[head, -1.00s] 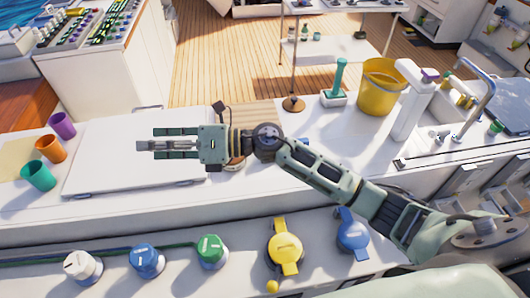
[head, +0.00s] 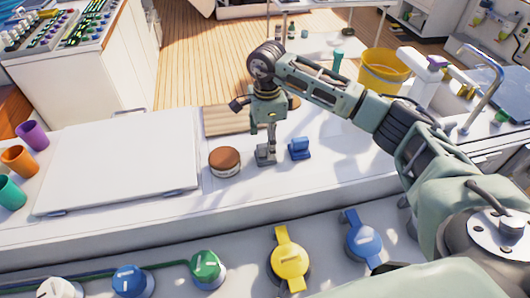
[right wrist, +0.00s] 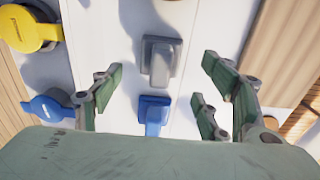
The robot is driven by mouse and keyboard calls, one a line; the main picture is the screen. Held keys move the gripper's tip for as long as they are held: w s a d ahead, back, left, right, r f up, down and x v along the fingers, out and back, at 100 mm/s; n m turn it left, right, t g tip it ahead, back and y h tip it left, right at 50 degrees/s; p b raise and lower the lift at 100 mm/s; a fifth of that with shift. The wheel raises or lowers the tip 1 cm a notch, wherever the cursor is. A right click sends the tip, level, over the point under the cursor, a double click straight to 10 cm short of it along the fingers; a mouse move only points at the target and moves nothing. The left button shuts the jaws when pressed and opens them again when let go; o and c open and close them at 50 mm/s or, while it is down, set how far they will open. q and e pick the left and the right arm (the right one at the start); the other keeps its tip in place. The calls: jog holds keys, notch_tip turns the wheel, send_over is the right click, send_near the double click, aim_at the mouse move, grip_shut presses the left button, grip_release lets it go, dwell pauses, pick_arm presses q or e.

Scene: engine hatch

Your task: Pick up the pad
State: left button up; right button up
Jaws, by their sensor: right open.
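Three small items near the gripper could be the pad; I cannot tell for sure which one it is. One is a round piece with a brown top and pale side (head: 224,162). One is a grey block (head: 265,157), and one is a blue block (head: 299,149) just right of it. My right gripper (head: 270,138) points down over the grey block, with its fingers partly hidden. In the right wrist view the open fingers (right wrist: 156,86) stand either side of the grey block (right wrist: 160,60) and blue block (right wrist: 153,113), with nothing held. My left gripper is out of view.
A white hatch lid (head: 120,160) lies to the left, beside several cups. A wooden board (head: 228,120) is behind the gripper. A yellow valve (head: 290,262) and a blue valve (head: 362,243) are in front. A yellow bucket (head: 384,72) stands behind the arm.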

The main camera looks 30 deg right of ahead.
aim_at(266, 145)
notch_tip(266, 145, down, 5)
jog(key=shift+w+a+p, duration=0.1)
jog(key=shift+a+p, duration=0.05)
jog(key=shift+p, duration=0.35)
jog(key=c, duration=1.3)
